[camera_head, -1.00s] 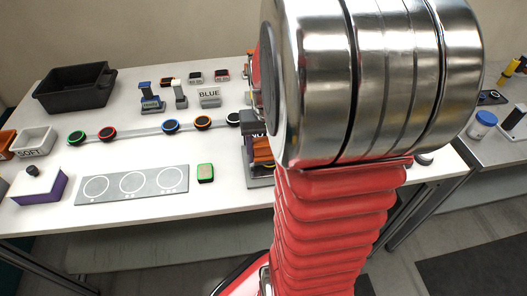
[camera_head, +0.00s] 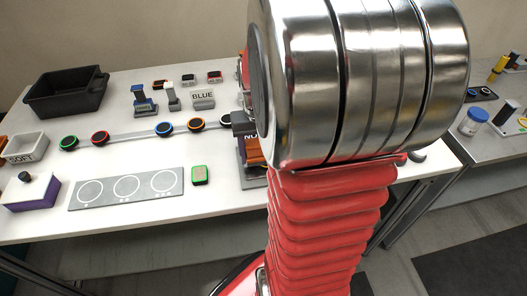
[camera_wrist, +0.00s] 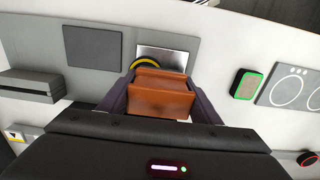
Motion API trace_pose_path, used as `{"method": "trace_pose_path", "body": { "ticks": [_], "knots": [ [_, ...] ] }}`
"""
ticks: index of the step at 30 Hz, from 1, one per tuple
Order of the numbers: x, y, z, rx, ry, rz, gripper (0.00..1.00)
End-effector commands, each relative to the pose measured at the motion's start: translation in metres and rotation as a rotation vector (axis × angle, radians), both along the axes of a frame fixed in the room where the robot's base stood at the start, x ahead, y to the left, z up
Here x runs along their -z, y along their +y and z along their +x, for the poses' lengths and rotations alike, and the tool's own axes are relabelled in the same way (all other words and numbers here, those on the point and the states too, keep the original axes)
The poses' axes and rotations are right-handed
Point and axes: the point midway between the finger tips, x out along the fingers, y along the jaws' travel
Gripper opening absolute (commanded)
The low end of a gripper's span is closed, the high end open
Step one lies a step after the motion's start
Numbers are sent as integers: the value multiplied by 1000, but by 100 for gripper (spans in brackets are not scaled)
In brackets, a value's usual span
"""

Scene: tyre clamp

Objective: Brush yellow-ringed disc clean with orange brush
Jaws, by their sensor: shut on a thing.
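My gripper (camera_wrist: 160,86) is shut on the orange-brown brush block (camera_wrist: 162,100) in the wrist view, one dark finger on each side. The yellow-ringed disc (camera_wrist: 147,64) shows just beyond the brush, at a shiny metal plate (camera_wrist: 168,54). The brush hides most of the disc, so I cannot tell whether they touch. In the head view my large arm joint covers the gripper and the yellow-ringed disc. An orange block shows partly at the joint's left edge; I cannot tell if it is the brush.
A green-edged pad (camera_head: 200,175) and a grey plate with three circles (camera_head: 127,188) lie on the white table. Several ringed discs, including a red one (camera_head: 100,138), stand along a strip. A black bin (camera_head: 67,92) stands back left. A white-topped purple box (camera_head: 30,192) is front left.

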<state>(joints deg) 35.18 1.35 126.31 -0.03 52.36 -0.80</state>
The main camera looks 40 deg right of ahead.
Motion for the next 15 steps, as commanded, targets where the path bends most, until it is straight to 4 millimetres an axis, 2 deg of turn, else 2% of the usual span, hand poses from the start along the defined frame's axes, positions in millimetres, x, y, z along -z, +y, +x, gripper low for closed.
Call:
{"method": "trace_pose_path", "body": {
  "ticks": [6,15],
  "knots": [
    [1,8,5,0,0,2,40],
    [1,9,5,1,0,2,40]
  ]
}}
